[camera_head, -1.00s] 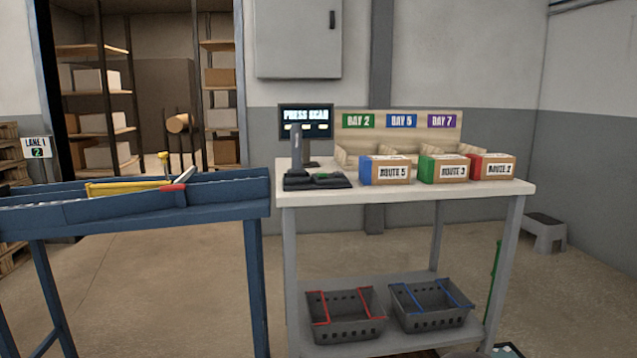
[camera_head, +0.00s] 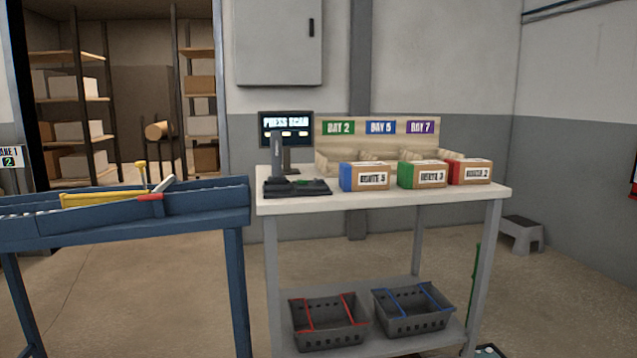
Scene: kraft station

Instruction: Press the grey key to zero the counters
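A dark key panel (camera_head: 312,188) lies at the left end of the white-topped table, with a green key (camera_head: 301,183) on it. I cannot make out a grey key at this size. A dark monitor (camera_head: 286,129) stands behind the panel and reads "PRESS SCAN". A grey upright piece (camera_head: 277,158) rises in front of the monitor, at the panel's left part. My gripper is not in view.
Three boxes, Route 5 (camera_head: 364,177), Route 3 (camera_head: 422,174) and Route 2 (camera_head: 470,171), stand on the table (camera_head: 400,197) right of the panel. A blue conveyor (camera_head: 190,212) is at left. Two baskets (camera_head: 328,325) sit on the lower shelf. A step stool (camera_head: 521,233) is at right.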

